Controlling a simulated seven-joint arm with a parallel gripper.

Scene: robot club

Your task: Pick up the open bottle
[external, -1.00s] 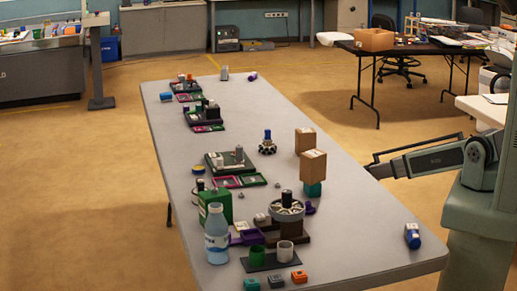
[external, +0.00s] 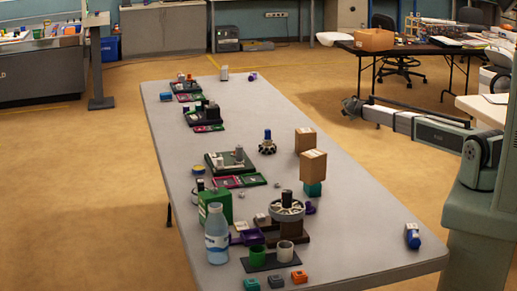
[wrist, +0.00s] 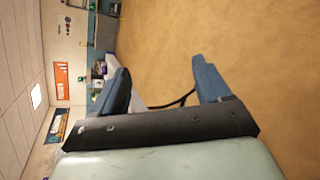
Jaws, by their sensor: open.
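A clear bottle with pale blue contents and a label (external: 216,238) stands upright near the left edge at the near end of the long grey table. Its top looks whitish, and I cannot tell whether it has a cap. My gripper (external: 352,107) is beyond the table's right side in the external view, raised and far from the bottle. In the wrist view my gripper (wrist: 163,83) has its two fingers spread apart with nothing between them. The bottle does not show in the wrist view.
A green box (external: 213,203) stands right behind the bottle. Stacked cardboard boxes (external: 313,165) stand farther back. The table's right front area is mostly clear, except a blue item (external: 412,236).

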